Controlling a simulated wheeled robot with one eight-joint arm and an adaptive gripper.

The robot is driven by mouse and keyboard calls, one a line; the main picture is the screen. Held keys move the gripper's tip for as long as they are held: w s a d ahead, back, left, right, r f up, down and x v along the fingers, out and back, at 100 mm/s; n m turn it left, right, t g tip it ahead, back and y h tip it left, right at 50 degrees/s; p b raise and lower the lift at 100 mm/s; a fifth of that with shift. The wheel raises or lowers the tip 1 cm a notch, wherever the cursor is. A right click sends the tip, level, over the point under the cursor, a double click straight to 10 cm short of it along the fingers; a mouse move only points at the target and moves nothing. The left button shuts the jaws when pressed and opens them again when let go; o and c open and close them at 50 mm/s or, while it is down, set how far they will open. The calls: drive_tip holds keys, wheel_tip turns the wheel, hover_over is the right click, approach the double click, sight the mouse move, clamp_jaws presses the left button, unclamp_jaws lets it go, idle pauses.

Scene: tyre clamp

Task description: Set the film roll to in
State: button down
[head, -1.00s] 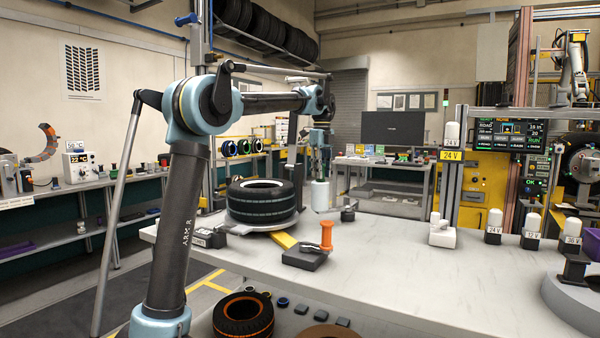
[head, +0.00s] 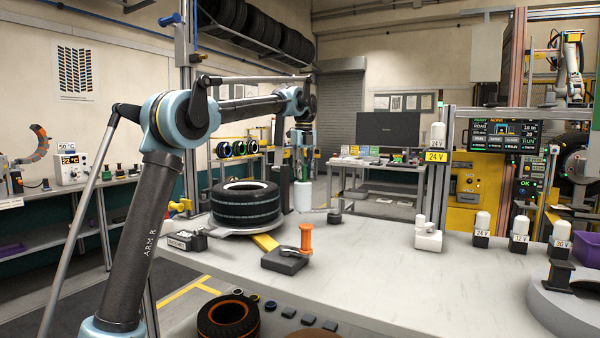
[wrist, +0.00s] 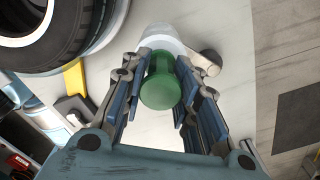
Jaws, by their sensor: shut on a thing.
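The film roll (head: 302,196) is a white upright cylinder near the back edge of the workbench, just right of the tyre. In the wrist view its green top (wrist: 161,88) is between the fingers, with the white roll (wrist: 160,42) beyond it. My gripper (head: 303,172) is above the roll and shut on the green part; its fingers also flank it in the wrist view (wrist: 161,80). I cannot tell whether the roll's bottom touches the bench.
The tyre (head: 245,204) lies on a round plate left of the roll. A yellow bar (head: 264,242) and an orange-handled block (head: 286,262) are in front. A small dark fitting (head: 335,217) stands right of the roll. The bench's middle (head: 370,250) is clear.

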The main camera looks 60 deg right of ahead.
drive_tip(key=shift+w+a, duration=0.1)
drive_tip(key=shift+w, duration=0.2)
drive_tip(key=c, duration=1.4)
unclamp_jaws()
drive_tip(key=shift+o, duration=0.2)
drive_tip(key=shift+s, duration=0.1)
wheel_tip(320, 180, up, 11)
drive_tip(key=shift+f, duration=0.1)
drive_tip(key=shift+r, duration=0.55)
